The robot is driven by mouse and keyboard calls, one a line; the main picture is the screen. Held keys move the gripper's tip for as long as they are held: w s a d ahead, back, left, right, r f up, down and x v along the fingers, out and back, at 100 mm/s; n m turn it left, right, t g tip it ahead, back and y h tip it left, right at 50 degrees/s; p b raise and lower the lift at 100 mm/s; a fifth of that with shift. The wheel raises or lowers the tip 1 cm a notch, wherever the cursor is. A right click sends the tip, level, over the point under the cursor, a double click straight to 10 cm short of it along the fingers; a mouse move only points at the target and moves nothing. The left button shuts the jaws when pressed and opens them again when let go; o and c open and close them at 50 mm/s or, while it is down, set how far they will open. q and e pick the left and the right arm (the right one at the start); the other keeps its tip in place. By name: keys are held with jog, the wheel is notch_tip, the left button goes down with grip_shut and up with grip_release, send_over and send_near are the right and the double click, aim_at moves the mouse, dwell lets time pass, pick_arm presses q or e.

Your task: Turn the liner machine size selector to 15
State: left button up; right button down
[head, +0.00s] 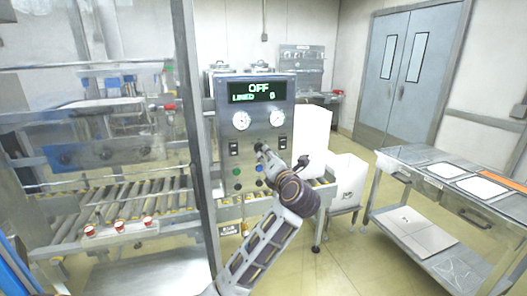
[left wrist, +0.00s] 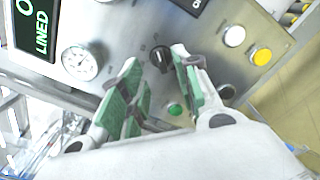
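The liner machine's metal control panel (head: 262,112) faces me in the head view, with a lit display (head: 257,91) reading OFF and LINED 0. The size selector is a black rotary knob (left wrist: 160,58) on this panel in the left wrist view. Small marks around it are too blurred to read. My left gripper (head: 264,151) is close in front of the panel; in the left wrist view its green-padded fingers (left wrist: 153,66) are open and empty. The knob shows between the fingertips, nearer the right one; I cannot tell whether they touch. My right gripper is not in view.
Two dial gauges (head: 241,121) are above my gripper. White (left wrist: 234,36), yellow (left wrist: 262,57) and green (left wrist: 175,109) buttons surround the knob area. A roller conveyor (head: 120,203) is at left and a metal cart (head: 440,205) at right.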

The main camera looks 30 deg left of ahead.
aim_at(260, 149)
pick_arm(q)
jog(key=x, duration=0.5)
jog(key=shift+w+a+p, duration=0.2)
jog(key=shift+a+p, duration=0.05)
jog(key=shift+p, duration=0.1)
jog(key=shift+c, duration=0.5)
grip_shut()
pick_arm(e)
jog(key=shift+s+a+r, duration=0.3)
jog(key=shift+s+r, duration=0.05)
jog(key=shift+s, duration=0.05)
